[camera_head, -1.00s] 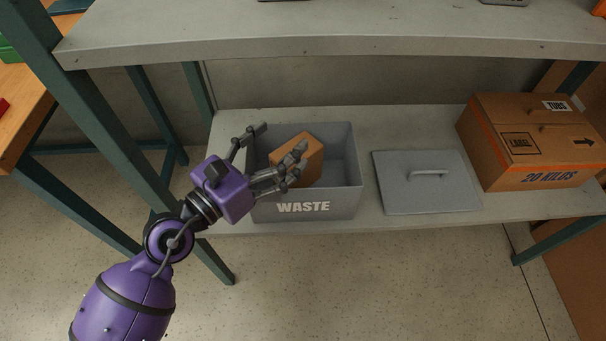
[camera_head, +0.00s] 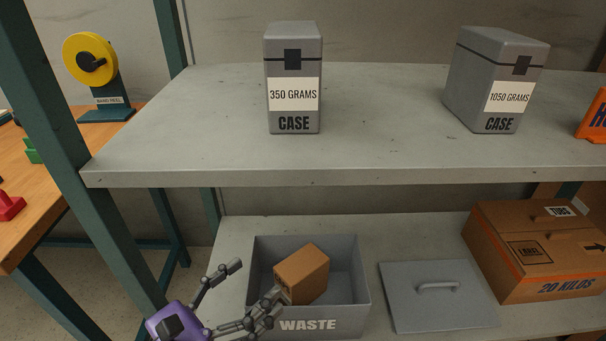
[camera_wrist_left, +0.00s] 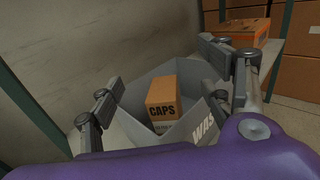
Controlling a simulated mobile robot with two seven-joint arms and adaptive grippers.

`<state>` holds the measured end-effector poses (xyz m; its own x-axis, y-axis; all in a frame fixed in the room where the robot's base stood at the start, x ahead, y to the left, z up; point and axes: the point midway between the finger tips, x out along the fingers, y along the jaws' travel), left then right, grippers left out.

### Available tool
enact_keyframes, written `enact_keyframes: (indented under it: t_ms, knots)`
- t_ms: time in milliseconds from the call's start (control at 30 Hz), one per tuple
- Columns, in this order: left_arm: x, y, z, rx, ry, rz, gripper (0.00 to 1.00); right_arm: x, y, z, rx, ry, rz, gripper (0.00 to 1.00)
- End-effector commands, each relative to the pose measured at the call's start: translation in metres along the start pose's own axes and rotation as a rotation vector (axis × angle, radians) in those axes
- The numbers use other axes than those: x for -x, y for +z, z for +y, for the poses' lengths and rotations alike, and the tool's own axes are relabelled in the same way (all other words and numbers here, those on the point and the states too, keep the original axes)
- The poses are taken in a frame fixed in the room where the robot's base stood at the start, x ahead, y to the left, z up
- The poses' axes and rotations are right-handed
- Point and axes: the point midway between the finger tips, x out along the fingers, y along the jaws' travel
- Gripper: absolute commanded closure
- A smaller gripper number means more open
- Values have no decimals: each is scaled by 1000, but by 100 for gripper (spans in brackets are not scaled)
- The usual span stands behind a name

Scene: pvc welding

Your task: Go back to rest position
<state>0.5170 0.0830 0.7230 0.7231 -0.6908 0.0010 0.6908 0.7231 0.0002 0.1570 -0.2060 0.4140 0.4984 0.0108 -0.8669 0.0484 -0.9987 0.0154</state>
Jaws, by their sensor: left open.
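My left gripper (camera_head: 252,290) is open at the front left of the grey waste bin (camera_head: 362,294), its fingers spread and holding nothing. In the left wrist view the open fingers (camera_wrist_left: 165,100) frame the bin (camera_wrist_left: 205,128) from both sides. A brown cardboard box (camera_head: 303,273) lies tilted inside the bin; its "CAPS" print shows in the left wrist view (camera_wrist_left: 162,100). One finger overlaps the box's lower left corner in the head view, and I cannot tell whether they touch. My right gripper is not in view.
A grey lid (camera_head: 440,305) and a large cardboard box (camera_head: 540,245) sit right of the bin on the lower shelf. The upper shelf (camera_head: 200,130) holds two grey cases (camera_head: 293,70) (camera_head: 492,75). A green post (camera_head: 95,200) stands left; a wooden table (camera_head: 60,170) holds a yellow reel (camera_head: 90,57).

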Motion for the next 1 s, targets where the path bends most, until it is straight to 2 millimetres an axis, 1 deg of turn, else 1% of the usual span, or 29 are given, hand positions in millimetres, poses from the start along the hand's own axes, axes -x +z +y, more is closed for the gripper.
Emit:
enact_keyframes:
  t_ms: [67,133,167,233,267,300,367,400,467,500,567,600,667,700,767,800,867,900,1000]
  knots:
    - [2,2,0,22,6,-1,28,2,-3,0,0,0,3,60]
    - [7,7,1,95,26,-6,28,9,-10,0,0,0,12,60]
    - [11,10,1,147,42,-10,28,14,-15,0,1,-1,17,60]
    - [23,18,4,318,94,-22,28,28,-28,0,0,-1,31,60]
    - [30,20,6,410,123,-29,28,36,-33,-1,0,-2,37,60]
    - [41,23,8,546,170,-42,28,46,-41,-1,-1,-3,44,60]
    - [60,23,13,766,250,-66,28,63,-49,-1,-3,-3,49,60]
    - [73,21,15,915,308,-87,28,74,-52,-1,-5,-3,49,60]
    - [95,15,17,1131,401,-122,28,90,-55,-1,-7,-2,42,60]
    - [111,11,18,1273,465,-151,28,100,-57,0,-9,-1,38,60]
    - [135,2,16,1482,568,-202,28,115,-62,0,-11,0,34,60]
    - [152,-3,12,1617,637,-243,28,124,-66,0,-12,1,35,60]
    - [177,-10,5,1815,743,-314,28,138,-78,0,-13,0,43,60]
    - [194,-14,-3,1944,814,-370,28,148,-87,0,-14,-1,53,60]
    - [217,-17,-16,2131,916,-465,28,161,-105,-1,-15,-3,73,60]
    - [231,-18,-26,2251,980,-537,28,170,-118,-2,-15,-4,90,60]
    - [250,-18,-44,2418,1066,-652,28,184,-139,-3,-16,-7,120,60]
    - [259,-16,-55,2520,1112,-730,28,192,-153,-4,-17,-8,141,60]
    - [274,-12,-81,2730,1197,-910,28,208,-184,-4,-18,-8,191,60]
